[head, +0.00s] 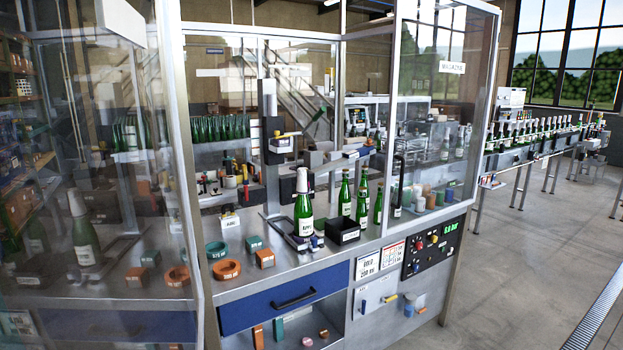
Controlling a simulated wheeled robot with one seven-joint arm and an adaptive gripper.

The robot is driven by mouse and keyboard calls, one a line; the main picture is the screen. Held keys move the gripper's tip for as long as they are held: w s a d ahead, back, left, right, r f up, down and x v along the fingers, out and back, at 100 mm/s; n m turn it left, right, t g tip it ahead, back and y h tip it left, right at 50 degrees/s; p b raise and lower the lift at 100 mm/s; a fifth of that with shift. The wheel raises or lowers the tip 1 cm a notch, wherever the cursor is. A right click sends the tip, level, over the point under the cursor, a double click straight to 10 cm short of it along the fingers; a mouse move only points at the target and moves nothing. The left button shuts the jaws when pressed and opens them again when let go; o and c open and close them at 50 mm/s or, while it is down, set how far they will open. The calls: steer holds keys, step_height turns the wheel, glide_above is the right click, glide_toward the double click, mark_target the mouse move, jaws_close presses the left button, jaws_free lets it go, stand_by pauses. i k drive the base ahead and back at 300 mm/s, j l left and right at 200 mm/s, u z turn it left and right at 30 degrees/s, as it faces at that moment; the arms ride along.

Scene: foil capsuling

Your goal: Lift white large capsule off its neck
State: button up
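A white capsule (302,182) sits upright over the neck of a green bottle (304,211) with a white label. This bottle stands in the middle of the machine's steel worktop, at a dark holder. My gripper is not in view.
Several uncapped green bottles (345,196) stand just right of the capped one, beside a black box (342,231). Orange rings (226,269) and small blocks lie on the worktop (285,268) at left. Framed glass panels (437,130) flank the front opening.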

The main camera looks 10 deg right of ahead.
mark_target(302, 188)
steer(key=i+l+u, duration=0.3)
steer(key=i+l, duration=0.3)
steer(key=i+l+u, duration=0.35)
steer(key=i+l, duration=0.35)
